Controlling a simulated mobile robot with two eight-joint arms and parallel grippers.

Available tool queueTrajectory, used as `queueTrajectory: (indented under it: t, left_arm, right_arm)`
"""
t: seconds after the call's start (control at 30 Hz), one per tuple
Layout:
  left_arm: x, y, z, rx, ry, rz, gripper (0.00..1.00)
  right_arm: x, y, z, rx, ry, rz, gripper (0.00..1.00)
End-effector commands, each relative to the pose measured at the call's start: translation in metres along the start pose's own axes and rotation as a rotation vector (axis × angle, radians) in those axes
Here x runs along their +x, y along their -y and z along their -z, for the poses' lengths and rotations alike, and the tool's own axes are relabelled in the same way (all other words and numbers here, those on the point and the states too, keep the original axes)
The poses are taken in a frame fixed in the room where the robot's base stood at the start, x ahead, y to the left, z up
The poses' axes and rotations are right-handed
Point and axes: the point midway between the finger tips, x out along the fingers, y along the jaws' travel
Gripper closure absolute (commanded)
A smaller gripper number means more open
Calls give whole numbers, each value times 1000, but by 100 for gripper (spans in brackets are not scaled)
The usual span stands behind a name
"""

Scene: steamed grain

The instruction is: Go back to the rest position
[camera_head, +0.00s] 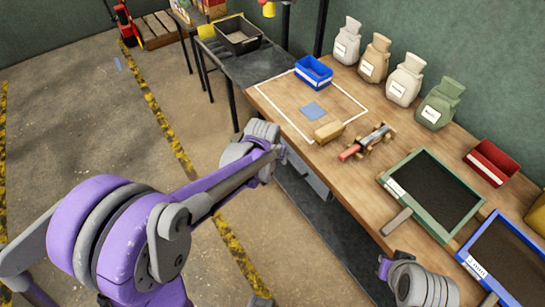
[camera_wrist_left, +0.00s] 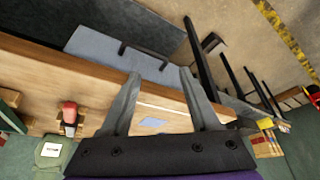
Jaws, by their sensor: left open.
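My left arm (camera_head: 215,190) reaches from the left toward the front edge of the wooden workbench (camera_head: 290,108). In the wrist view my left gripper (camera_wrist_left: 160,76) is open, with its two fingers apart and nothing between them. The bench top (camera_wrist_left: 50,68) and a blue square (camera_wrist_left: 152,123) show beyond and between the fingers. In the head view the left fingers cannot be made out. Part of my right arm (camera_head: 425,287) shows at the bottom right, by the bench's front edge; its fingers are not visible.
On the bench are a blue bin (camera_head: 314,72), a tan block (camera_head: 329,132), a red-handled tool (camera_head: 366,143), a green-framed tray (camera_head: 384,180), a blue-framed tray (camera_head: 463,255), a red bin (camera_head: 492,162) and several sacks (camera_head: 405,80). The floor left of the bench is open.

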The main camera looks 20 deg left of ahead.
Motion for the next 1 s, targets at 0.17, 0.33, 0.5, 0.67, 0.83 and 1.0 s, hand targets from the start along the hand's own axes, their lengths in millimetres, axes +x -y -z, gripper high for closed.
queueTrajectory:
  t: [0.17,0.33,0.5,0.67,0.83,1.0]
  left_arm:
    - [0,0,0,0,0,0,38]
    - [-1,0,-1,0,0,0,38]
    - [-27,0,-16,0,-8,0,38]
    - [-72,0,-55,0,-26,0,38]
    - [-109,0,-105,0,-46,0,38]
    - [-128,0,-152,0,-64,0,38]
  right_arm:
    - [0,0,0,0,0,0,100]
    - [0,0,0,0,0,0,100]
    - [0,0,0,0,0,0,100]
    - [0,0,0,0,0,0,100]
    - [0,0,0,0,0,0,100]
    - [0,0,0,0,0,0,100]
